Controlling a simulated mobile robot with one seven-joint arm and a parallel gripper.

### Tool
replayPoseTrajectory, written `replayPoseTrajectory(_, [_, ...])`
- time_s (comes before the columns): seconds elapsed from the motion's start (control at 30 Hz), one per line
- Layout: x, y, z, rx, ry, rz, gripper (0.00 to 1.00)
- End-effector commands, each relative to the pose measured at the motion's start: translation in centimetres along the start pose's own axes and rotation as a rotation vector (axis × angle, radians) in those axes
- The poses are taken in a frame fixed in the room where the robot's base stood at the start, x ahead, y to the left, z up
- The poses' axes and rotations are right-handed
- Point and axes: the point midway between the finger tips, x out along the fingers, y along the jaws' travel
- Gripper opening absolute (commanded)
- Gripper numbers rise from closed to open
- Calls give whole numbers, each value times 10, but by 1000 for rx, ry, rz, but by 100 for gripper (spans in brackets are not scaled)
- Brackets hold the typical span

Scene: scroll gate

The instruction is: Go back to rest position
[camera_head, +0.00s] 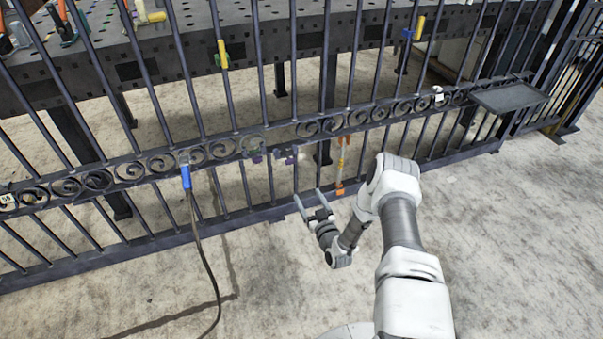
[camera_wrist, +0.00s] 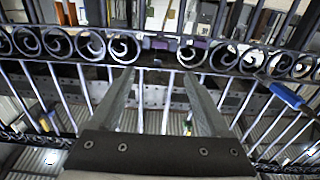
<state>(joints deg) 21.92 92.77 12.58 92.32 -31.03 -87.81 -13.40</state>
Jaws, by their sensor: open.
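My gripper (camera_head: 309,202) is open and empty, in front of the lower part of the dark metal scroll gate (camera_head: 211,151). Its two fingers (camera_wrist: 155,92) show in the wrist view, spread apart with nothing between them. Beyond them, the gate's row of scrolls (camera_wrist: 122,48) runs across the picture. My arm reaches in from the lower right of the head view, bent at the elbow. Small purple clamps (camera_head: 288,153) sit on the scroll band just above my gripper. I cannot tell whether the fingertips touch the gate bars.
A blue-handled tool (camera_head: 186,176) with a dark cable hangs at the band on the left. An orange clamp (camera_head: 340,188) is at the bars near my gripper. A dark shelf (camera_head: 509,97) juts out at right. A perforated table (camera_head: 130,55) stands behind. The concrete floor in front is mostly clear.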

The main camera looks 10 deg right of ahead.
Motion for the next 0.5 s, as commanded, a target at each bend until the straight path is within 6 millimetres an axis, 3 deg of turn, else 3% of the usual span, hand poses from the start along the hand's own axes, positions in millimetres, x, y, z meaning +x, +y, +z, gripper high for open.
replayPoseTrajectory(0.27, [8, 2, -10, -11, -14, -9, 80])
replayPoseTrajectory(0.5, [47, 10, -68, -78, -128, -48, 80])
